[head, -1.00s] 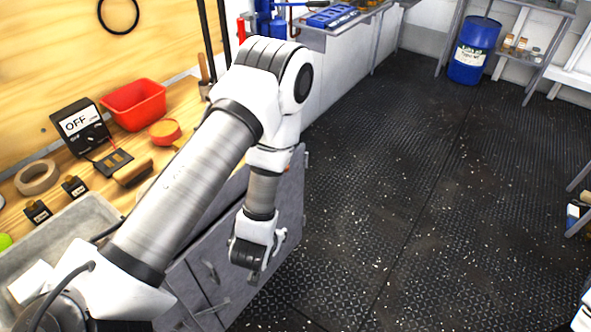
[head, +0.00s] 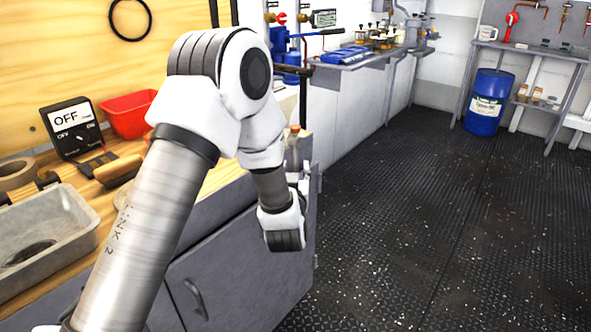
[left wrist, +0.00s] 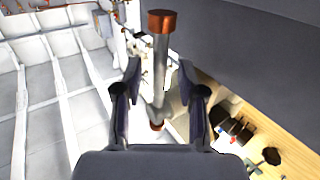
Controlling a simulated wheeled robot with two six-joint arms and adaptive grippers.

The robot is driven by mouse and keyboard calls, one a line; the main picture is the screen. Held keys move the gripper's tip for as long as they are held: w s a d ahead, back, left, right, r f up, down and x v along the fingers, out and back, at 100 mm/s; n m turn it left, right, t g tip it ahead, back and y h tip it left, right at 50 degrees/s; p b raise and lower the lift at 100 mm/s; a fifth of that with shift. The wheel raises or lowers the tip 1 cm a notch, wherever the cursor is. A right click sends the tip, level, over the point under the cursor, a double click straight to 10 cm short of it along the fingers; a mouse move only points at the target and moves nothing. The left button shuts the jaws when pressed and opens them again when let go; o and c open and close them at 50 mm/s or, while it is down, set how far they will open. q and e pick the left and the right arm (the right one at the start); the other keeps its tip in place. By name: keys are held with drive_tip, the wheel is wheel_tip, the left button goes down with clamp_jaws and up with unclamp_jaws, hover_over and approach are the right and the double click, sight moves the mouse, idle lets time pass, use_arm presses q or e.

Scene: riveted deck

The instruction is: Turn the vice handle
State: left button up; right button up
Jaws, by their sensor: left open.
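The vice handle (left wrist: 161,58) is a grey metal bar with copper-coloured end caps, seen in the left wrist view. It runs up the middle of that view. My left gripper (left wrist: 159,72) is open, with one finger on each side of the bar and a visible gap to each. In the head view, a copper-coloured cap on a grey post, likely the handle (head: 295,130), shows at the bench's far end. My left gripper is small and partly hidden beside the bench there. The vice body is mostly hidden behind my arm. My right gripper is not in view.
A wooden bench (head: 85,228) holds a grey tray (head: 85,208), a red bin (head: 128,116) and a meter marked OFF (head: 72,126). A blue drum (head: 487,103) stands at the back right. The dark floor (head: 420,220) is clear.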

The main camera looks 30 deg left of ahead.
use_arm(q)
drive_tip(key=shift+x, duration=1.05)
clamp_jaws()
